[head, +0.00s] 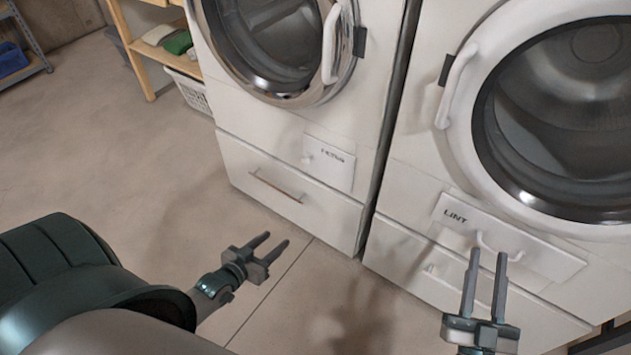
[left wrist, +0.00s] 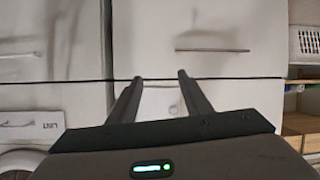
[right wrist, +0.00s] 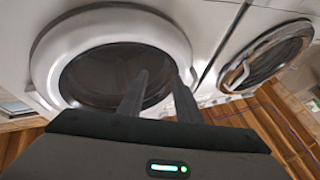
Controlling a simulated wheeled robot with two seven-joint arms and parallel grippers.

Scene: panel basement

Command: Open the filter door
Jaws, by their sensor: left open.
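My left gripper (head: 275,240) is open and empty, low in front of the drawer and apart from the machine. In the left wrist view, which is upside down, the filter door (left wrist: 162,101) shows between the two fingers. My right gripper (head: 488,254) is open and empty in front of the right machine's lint panel; its fingers also show in the right wrist view (right wrist: 157,78).
The left drawer (head: 235,165) has a bar handle. The lint panel (head: 540,254) on the right machine has a white handle. Round glass doors (head: 275,50) are above. A wooden shelf (head: 140,55) with a white basket (head: 190,93) stands at the back left. The floor (head: 120,160) between is clear.

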